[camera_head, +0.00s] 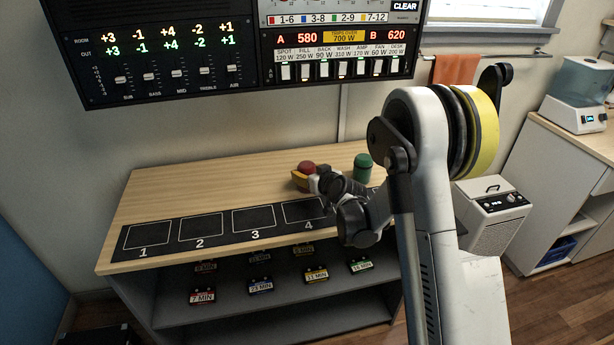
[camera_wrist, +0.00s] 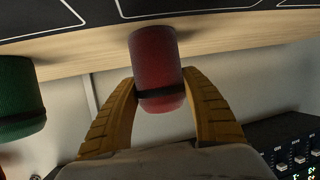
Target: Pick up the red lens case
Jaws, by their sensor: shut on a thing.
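The red lens case (camera_wrist: 154,55) is a short ribbed cylinder with a dark band around it. In the wrist view it sits between the two yellow fingers of my gripper (camera_wrist: 160,95), which are shut on it. In the head view the red lens case (camera_head: 307,167) shows at the gripper's tip, above the wooden counter top, partly hidden by a yellow finger (camera_head: 299,180). I cannot tell whether it touches the counter.
The counter (camera_head: 180,190) bears a black strip (camera_head: 215,228) with numbered squares. Labelled packs (camera_head: 261,286) lie on the shelf below. Control panels (camera_head: 160,60) hang above.

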